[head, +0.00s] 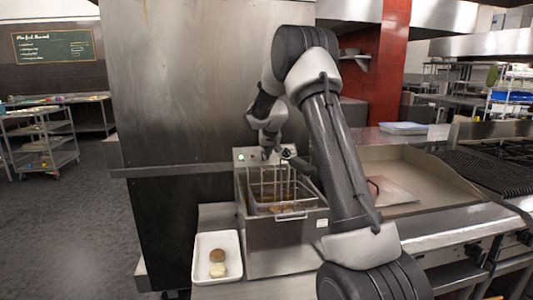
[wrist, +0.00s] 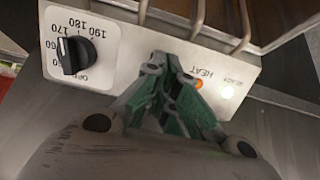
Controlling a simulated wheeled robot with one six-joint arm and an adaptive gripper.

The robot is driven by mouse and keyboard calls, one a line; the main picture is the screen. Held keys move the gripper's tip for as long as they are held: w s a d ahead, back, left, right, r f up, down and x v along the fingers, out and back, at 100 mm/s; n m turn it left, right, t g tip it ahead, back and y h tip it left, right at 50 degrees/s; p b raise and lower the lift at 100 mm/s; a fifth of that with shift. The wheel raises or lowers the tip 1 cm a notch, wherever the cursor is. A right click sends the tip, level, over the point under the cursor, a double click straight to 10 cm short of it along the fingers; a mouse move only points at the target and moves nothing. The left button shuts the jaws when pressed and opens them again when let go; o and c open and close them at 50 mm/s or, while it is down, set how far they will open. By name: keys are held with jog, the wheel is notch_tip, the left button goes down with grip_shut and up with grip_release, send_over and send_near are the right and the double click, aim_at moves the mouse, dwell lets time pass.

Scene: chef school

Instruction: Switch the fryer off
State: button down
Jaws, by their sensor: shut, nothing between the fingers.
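The fryer (head: 285,245) is a steel box on the counter, with a wire basket in it and a control panel at its back. In the wrist view the panel (wrist: 120,62) appears upside down. It has a black dial knob (wrist: 77,56) on a white plate with temperature numbers and an OFF mark. I cannot tell exactly where the knob points. The HEAT lamp (wrist: 198,84) glows orange and the READY lamp (wrist: 227,92) glows pale green. My gripper (wrist: 166,64) is shut and empty over the panel, between knob and lamps, apart from the knob. It also shows above the fryer's back (head: 284,152).
The wire basket (head: 292,217) has its handle at the front. A white tray (head: 204,262) with two round patties stands left of the fryer. A flat griddle (head: 420,185) lies to the right. A steel wall (head: 185,90) rises behind and left.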

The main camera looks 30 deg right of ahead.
jog(key=shift+w+d+f, duration=0.1)
jog(key=shift+w+d, duration=0.05)
jog(key=shift+w, duration=0.4)
jog(key=shift+r, duration=0.85)
jog(key=shift+s, duration=0.1)
jog(key=shift+s+r, duration=0.15)
jog(key=shift+r, duration=0.25)
jog(key=w+r+v, duration=0.1)
jog(key=v, duration=1.2)
jog(key=shift+w+d, duration=0.15)
jog(key=shift+w, duration=0.2)
